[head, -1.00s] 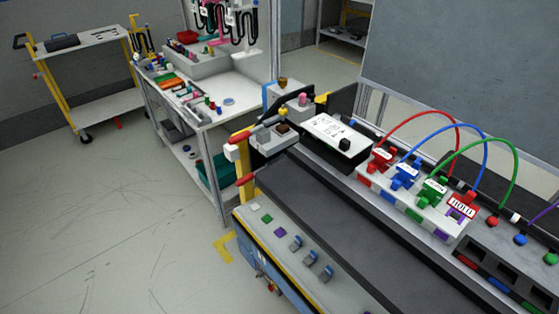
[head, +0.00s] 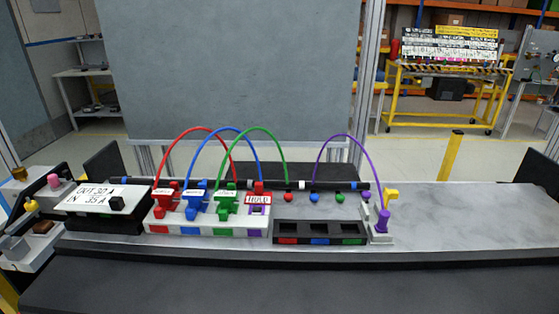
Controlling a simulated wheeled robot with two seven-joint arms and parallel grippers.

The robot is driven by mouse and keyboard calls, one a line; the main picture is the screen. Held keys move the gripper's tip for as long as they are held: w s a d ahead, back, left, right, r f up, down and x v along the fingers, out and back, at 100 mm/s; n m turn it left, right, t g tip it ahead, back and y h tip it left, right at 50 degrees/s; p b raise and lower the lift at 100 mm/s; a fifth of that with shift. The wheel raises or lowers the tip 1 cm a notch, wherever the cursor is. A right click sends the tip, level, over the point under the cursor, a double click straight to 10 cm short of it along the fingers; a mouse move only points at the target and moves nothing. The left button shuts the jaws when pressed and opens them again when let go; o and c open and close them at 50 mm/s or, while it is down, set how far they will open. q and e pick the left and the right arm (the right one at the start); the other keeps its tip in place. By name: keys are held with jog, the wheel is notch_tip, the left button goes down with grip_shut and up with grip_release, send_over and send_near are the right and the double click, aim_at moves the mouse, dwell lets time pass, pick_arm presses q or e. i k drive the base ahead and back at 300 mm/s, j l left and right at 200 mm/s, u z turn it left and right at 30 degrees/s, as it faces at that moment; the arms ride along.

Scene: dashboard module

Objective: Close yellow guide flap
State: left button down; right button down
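A small yellow flap-like piece (head: 391,194) stands raised at the right end of the dashboard module, just behind and right of a purple plug (head: 383,222). It looks like the yellow guide flap, but it is too small to tell its hinge or exact angle. A purple cable (head: 350,138) arches from the rail down to the plug beside it. Neither of my grippers is in view.
Red, blue and green plugs with cables (head: 226,204) and a red HOLD tag (head: 258,199) sit left of a black slotted tray (head: 320,232). A labelled white box (head: 100,198) is farther left. The grey bench top (head: 470,220) right of the flap is clear.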

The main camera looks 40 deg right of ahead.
aim_at(388, 194)
jog(key=z, duration=1.65)
jog(key=i+l+u, duration=0.1)
jog(key=l+u, duration=0.25)
jog(key=l, duration=0.5)
jog(key=l+u, duration=0.3)
jog(key=l, duration=0.5)
